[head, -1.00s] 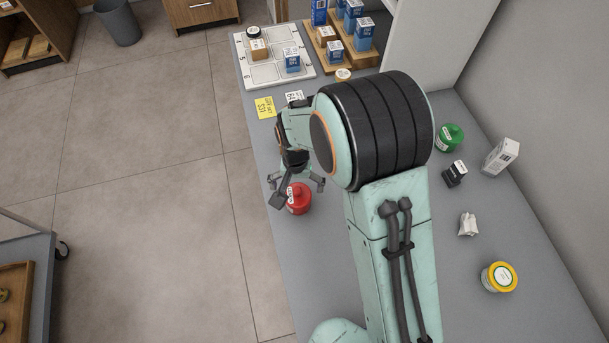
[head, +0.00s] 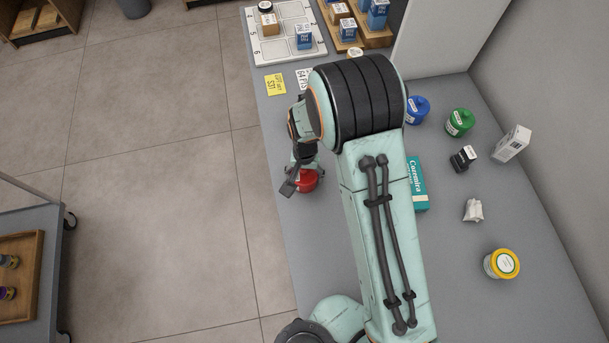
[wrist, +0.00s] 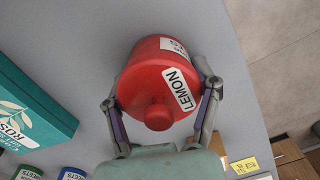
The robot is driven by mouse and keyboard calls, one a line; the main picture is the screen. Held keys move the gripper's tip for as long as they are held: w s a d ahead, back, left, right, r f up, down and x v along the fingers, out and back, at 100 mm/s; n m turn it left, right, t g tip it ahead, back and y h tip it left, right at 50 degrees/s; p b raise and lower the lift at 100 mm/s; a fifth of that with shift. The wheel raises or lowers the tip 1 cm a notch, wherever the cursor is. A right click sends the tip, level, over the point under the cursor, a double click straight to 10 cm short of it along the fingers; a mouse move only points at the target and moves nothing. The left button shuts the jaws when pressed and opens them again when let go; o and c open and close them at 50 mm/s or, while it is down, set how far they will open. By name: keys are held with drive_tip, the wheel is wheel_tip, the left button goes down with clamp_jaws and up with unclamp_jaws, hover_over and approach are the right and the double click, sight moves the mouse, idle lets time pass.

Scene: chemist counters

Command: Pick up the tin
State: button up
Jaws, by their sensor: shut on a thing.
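The tin looks like the red round container with a knobbed lid and a white "LEMON" label. It shows large in the wrist view (wrist: 150,85) and partly in the head view (head: 306,181), near the counter's left edge. My gripper (wrist: 162,100) has one finger on each side of the red tin and is shut on it. In the head view my gripper (head: 302,180) covers part of the tin. I cannot tell whether the tin is off the counter. Other round tins are blue (head: 417,109), green (head: 460,122) and yellow-lidded (head: 502,264).
A teal box (head: 418,184) lies right of my arm. A white carton (head: 512,143), a small black box (head: 463,159) and a crumpled white item (head: 473,210) stand at the right. A numbered white tray (head: 284,50) and yellow note (head: 276,85) lie behind. The counter's front middle is clear.

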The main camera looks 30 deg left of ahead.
wheel_tip(320, 180, up, 3)
drive_tip(key=shift+r, duration=0.1)
drive_tip(key=s+d+r+n, duration=0.2)
drive_tip(key=s+d+r, duration=0.3)
drive_tip(key=d, duration=0.2)
drive_tip(key=s+d+r+n, duration=0.2)
drive_tip(key=s+d+r, duration=0.2)
drive_tip(key=d+r, duration=0.25)
drive_tip(key=w+d+r+m, duration=0.2)
drive_tip(key=w+d, duration=0.1)
drive_tip(key=d, duration=0.5)
drive_tip(key=w+a+f, duration=0.1)
drive_tip(key=w+f, duration=0.2)
drive_tip(key=w, duration=0.1)
drive_tip(key=w+a+f, duration=0.1)
drive_tip(key=w+f, duration=0.2)
drive_tip(key=w, duration=0.1)
drive_tip(key=w+a+f, duration=0.2)
drive_tip(key=w+f, duration=0.1)
drive_tip(key=w, duration=0.1)
drive_tip(key=shift+w+a+f, duration=0.1)
drive_tip(key=shift+w+f, duration=0.1)
drive_tip(key=shift+f, duration=0.15)
drive_tip(key=shift+w+a+f, duration=0.1)
drive_tip(key=shift+w+f, duration=0.05)
drive_tip(key=shift+f, duration=0.8)
drive_tip(key=shift+w+f, duration=0.15)
drive_tip(key=shift+f, duration=0.75)
